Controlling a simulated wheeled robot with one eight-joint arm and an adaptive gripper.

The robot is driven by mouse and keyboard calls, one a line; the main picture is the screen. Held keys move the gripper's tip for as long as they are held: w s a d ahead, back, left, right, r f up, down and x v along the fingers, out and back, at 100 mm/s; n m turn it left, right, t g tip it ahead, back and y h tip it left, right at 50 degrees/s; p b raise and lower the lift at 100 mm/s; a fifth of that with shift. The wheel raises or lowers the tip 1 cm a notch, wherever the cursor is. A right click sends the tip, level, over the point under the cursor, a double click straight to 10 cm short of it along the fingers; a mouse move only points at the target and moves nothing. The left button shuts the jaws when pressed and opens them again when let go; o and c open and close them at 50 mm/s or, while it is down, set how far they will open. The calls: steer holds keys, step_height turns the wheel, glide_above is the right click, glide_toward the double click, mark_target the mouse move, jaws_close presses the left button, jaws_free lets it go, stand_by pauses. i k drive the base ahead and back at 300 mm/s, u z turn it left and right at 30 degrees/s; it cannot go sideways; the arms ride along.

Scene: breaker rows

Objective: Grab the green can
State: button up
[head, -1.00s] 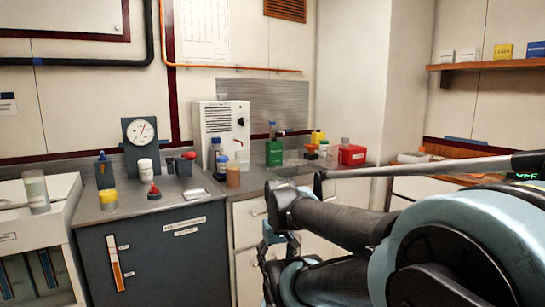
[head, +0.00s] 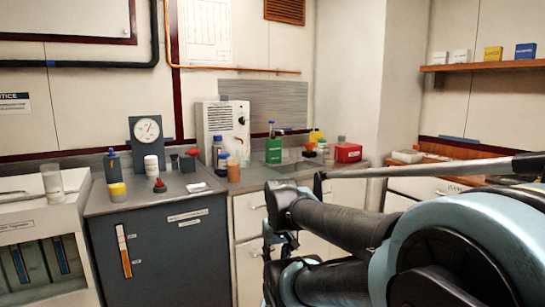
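A green can-like container (head: 273,151) stands on the counter at the back, near the middle of the head view. My folded arm fills the lower right of the view, in front of and below the counter, well apart from the green container. My gripper's fingers cannot be made out; they are out of view or hidden behind the arm links.
Several bottles and an orange jar (head: 233,170) stand left of the green container. A red box (head: 348,153) stands to its right. A dark cabinet (head: 165,250) with a dial gauge (head: 147,130) on top is at left. A wooden shelf (head: 490,65) hangs at right.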

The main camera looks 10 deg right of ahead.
mark_target(274, 145)
steer(key=u, duration=0.1)
steer(key=k, duration=0.25)
steer(key=z, duration=0.6)
steer(key=i, duration=1.2)
steer(key=u, duration=0.3)
